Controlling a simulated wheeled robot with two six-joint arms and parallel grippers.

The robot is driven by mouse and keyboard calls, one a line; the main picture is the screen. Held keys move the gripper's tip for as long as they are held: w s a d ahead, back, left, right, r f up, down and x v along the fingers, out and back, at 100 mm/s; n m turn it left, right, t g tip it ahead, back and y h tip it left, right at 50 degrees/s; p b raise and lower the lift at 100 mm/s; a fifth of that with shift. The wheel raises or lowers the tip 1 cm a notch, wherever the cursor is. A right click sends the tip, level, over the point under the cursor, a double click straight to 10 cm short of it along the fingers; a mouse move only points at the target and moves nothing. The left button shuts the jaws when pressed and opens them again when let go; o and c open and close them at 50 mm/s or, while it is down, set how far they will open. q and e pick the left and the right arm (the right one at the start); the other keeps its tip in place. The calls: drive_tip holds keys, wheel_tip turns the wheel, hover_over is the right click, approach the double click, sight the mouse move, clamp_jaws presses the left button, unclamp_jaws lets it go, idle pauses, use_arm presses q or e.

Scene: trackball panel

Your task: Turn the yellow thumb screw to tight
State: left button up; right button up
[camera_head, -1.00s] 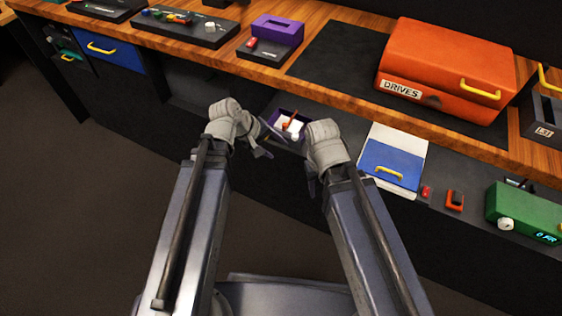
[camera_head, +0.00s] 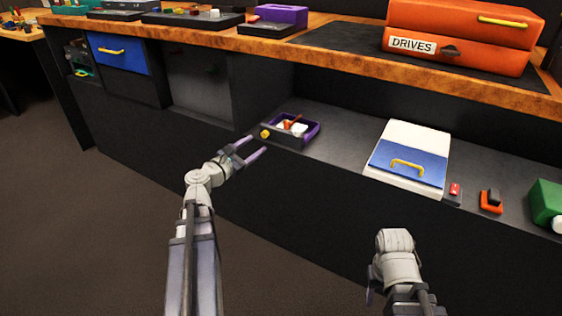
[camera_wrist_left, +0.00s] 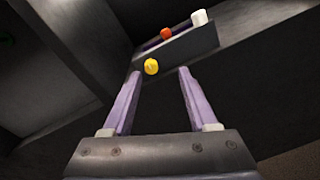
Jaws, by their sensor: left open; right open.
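The yellow thumb screw (camera_head: 265,134) is on the front left of a small black and purple tray (camera_head: 314,133) on the lower shelf. In the left wrist view the screw (camera_wrist_left: 151,66) shows as a round yellow knob on the panel's front face. My left gripper (camera_head: 254,148) is open, with its purple fingers pointing at the screw. The screw appears between and just beyond the fingertips (camera_wrist_left: 160,72), not gripped. My right gripper (camera_head: 370,285) is low at the right, away from the shelf; its fingers are mostly hidden behind its wrist.
White and red items (camera_head: 297,126) lie in the tray. A white and blue box with a yellow handle (camera_head: 405,165), a red button and an orange switch (camera_head: 491,202) stand to the right on the shelf. The wooden worktop (camera_head: 330,60) overhangs above, holding an orange DRIVES case (camera_head: 455,35).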

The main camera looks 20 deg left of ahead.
sight(263, 135)
use_arm(q)
drive_tip(key=shift+n+t+y, duration=0.4)
drive_tip(key=shift+n+y, duration=0.1)
drive_tip(key=shift+n, duration=0.4)
drive_tip(key=shift+w+a+f+b, duration=0.15)
drive_tip(key=shift+w+f, duration=0.05)
drive_tip(key=shift+w, duration=1)
drive_tip(key=shift+w+a+f+b, duration=0.1)
drive_tip(key=shift+w+f+b, duration=0.05)
drive_tip(key=shift+w, duration=1)
drive_tip(key=shift+w+a+f+b, duration=0.15)
drive_tip(key=shift+w+f, duration=0.05)
drive_tip(key=shift+w, duration=1)
clamp_jaws()
